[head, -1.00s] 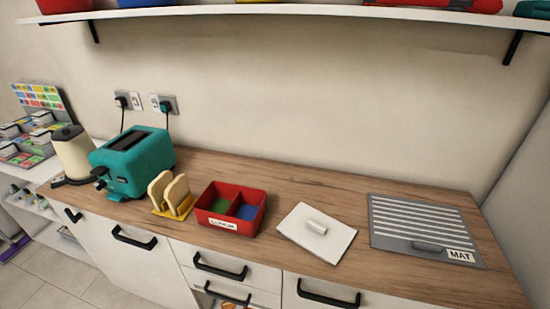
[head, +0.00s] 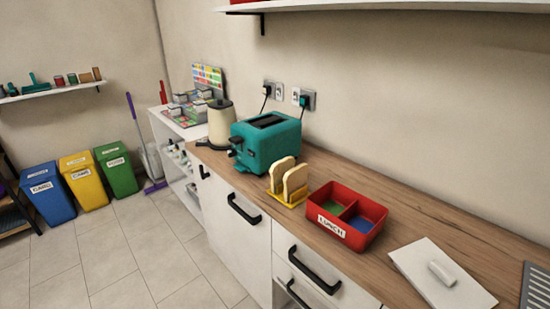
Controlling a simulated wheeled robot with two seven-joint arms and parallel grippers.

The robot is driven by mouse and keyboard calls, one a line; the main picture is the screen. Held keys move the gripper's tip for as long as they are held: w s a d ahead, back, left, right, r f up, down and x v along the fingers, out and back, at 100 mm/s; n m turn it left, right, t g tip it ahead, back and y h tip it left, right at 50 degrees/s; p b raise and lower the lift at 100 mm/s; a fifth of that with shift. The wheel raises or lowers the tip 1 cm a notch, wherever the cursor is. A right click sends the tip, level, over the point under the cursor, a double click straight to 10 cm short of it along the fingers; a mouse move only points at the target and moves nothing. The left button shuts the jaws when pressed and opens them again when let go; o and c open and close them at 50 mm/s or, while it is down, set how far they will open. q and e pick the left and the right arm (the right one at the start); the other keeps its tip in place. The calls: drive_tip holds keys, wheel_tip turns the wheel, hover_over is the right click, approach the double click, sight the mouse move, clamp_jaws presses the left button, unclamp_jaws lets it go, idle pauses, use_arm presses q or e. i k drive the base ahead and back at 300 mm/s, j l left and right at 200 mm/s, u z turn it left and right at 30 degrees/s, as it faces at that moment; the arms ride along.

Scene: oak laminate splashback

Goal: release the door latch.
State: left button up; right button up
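No door and no door latch can be made out in the head view; only cupboard and drawer fronts with black bar handles show, such as the tall cupboard front (head: 238,232) below the toaster. Neither of my grippers is in the head view, so I cannot see what they hold.
Blue (head: 48,193), yellow (head: 83,181) and green (head: 116,169) bins stand left.

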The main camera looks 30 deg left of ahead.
sight(204, 176)
drive_tip(key=u, duration=1.5)
